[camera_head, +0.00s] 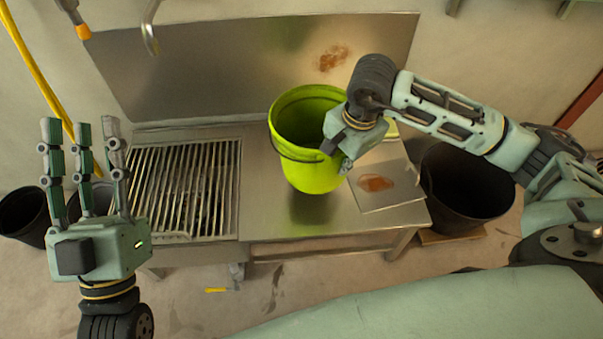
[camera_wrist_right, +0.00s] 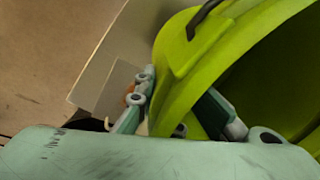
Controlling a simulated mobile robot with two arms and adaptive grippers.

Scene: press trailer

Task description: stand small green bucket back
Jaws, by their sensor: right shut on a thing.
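The small green bucket (camera_head: 314,175) is upright or nearly so over the metal bench, its open mouth facing up toward the head camera. I cannot tell whether its base touches the bench. My right gripper (camera_head: 343,150) is shut on the right side of its rim. In the right wrist view the bucket's wall (camera_wrist_right: 190,75) passes between the fingers of the right gripper (camera_wrist_right: 175,118). My left gripper (camera_head: 84,160) is raised at the left, its fingers pointing up and apart, with nothing between them.
The metal bench (camera_head: 270,222) has a slatted drain grate (camera_head: 182,188) at its left. A stained board (camera_head: 400,192) lies at its right end. A black bucket (camera_head: 465,190) stands on the right, and dark buckets (camera_head: 22,215) stand at the left. A tap (camera_head: 149,38) hangs above.

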